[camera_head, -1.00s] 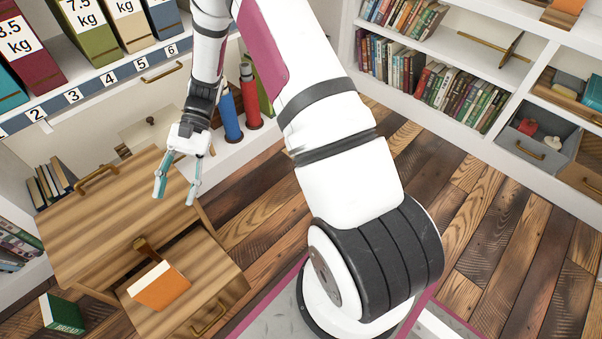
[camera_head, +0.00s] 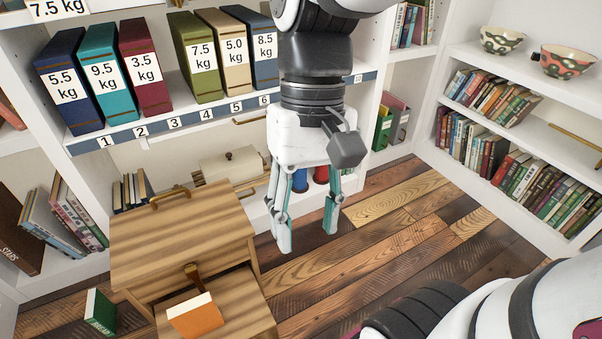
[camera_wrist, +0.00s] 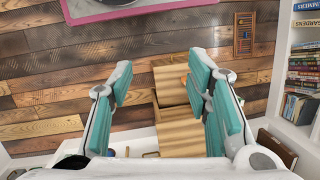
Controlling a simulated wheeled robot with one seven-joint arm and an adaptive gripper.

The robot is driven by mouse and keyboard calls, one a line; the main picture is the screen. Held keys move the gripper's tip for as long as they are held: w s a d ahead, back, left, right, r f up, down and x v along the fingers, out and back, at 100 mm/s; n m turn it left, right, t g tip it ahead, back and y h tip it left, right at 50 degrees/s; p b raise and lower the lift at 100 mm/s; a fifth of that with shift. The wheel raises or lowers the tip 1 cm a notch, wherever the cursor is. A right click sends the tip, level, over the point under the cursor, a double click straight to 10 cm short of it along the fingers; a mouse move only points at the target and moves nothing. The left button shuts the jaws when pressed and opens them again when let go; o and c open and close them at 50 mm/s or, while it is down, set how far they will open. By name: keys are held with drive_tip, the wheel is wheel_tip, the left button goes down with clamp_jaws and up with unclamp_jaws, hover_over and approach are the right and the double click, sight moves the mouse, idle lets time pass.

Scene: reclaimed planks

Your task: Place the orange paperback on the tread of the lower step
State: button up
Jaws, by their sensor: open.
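The orange paperback (camera_head: 196,318) rests on the lower step (camera_head: 245,305) of a striped wooden step unit, its orange cover and pale page edge showing. The upper step (camera_head: 180,238) stands behind it and is bare apart from a handle at its far edge. My gripper (camera_head: 308,225) is open and empty, up in the air to the right of the steps, apart from the book. In the wrist view my gripper (camera_wrist: 160,80) has its fingers spread, with part of the steps (camera_wrist: 172,82) between and behind them. I cannot make out the book there.
A green book (camera_head: 101,312) is left of the steps. A shelf of binders (camera_head: 205,60) is behind. Plank floor (camera_head: 370,240) at right is clear. An abacus-like frame (camera_wrist: 243,35) shows in the wrist view.

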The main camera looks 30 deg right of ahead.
drive_tip(key=s+d+n+t+h, duration=0.1)
drive_tip(key=s+d+t, duration=0.1)
drive_tip(key=s, duration=0.6)
drive_tip(key=shift+s+d+t+h, duration=0.3)
drive_tip(key=shift+d+h, duration=0.1)
drive_tip(key=shift+d, duration=0.15)
drive_tip(key=shift+w, duration=0.1)
wheel_tip(320, 180, up, 32)
drive_tip(key=t+p, duration=0.4)
drive_tip(key=p, duration=2.6)
drive_tip(key=shift+d+n, duration=0.25)
drive_tip(key=shift+n, duration=0.05)
